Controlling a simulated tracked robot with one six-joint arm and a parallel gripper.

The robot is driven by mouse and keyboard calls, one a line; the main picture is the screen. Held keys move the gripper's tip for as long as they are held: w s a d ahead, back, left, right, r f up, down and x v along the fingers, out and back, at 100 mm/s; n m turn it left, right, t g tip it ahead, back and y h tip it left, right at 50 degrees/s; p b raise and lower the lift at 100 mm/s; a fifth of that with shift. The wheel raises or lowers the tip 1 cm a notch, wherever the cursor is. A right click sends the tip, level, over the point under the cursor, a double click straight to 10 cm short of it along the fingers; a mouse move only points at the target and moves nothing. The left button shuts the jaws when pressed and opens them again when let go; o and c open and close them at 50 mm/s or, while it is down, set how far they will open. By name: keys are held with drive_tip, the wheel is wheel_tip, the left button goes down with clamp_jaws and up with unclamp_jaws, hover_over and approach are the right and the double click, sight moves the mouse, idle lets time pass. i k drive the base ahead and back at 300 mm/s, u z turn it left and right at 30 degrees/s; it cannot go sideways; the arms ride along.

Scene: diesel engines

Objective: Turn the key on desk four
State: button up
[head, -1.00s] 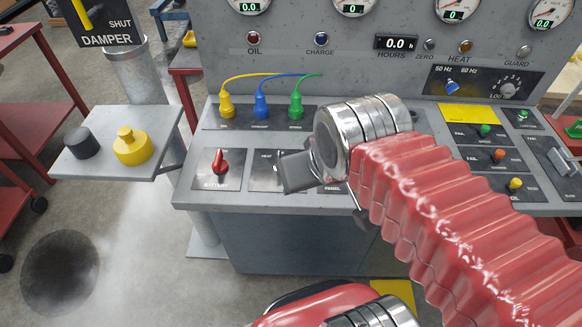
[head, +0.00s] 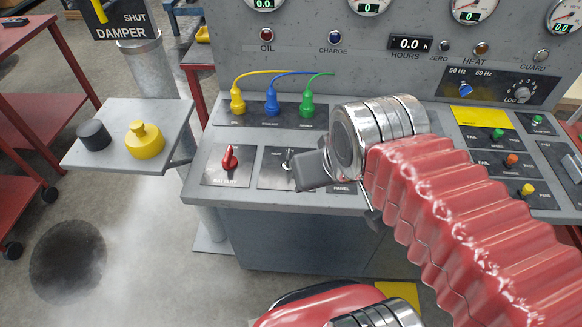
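The grey control desk (head: 205,187) stands ahead of me with its sloping top facing me. A red switch handle (head: 230,159) marked BATTERY is on its left plate. To its right is a plate with a small metal switch (head: 288,158), partly covered by my gripper. A plate marked PANEL (head: 341,188) is mostly hidden behind my gripper and wrist. No key can be made out for certain. My gripper (head: 308,171) is dark grey and over the front part of the desk top. Its fingertips are not clear enough to tell open from shut; contact cannot be told.
Yellow (head: 237,102), blue (head: 271,102) and green (head: 307,104) plugs with looped cables stand behind the switches. A side shelf (head: 110,162) at left holds a black knob (head: 94,135) and a yellow one (head: 144,140). Red racks stand at far left.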

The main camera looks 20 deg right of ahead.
sight(286, 166)
drive_tip(key=u, duration=0.3)
drive_tip(key=k, duration=0.8)
drive_tip(key=u, duration=0.6)
drive_tip(key=k, duration=0.55)
drive_tip(key=u, duration=0.05)
drive_tip(key=i, duration=1.85)
drive_tip(key=z, duration=0.5)
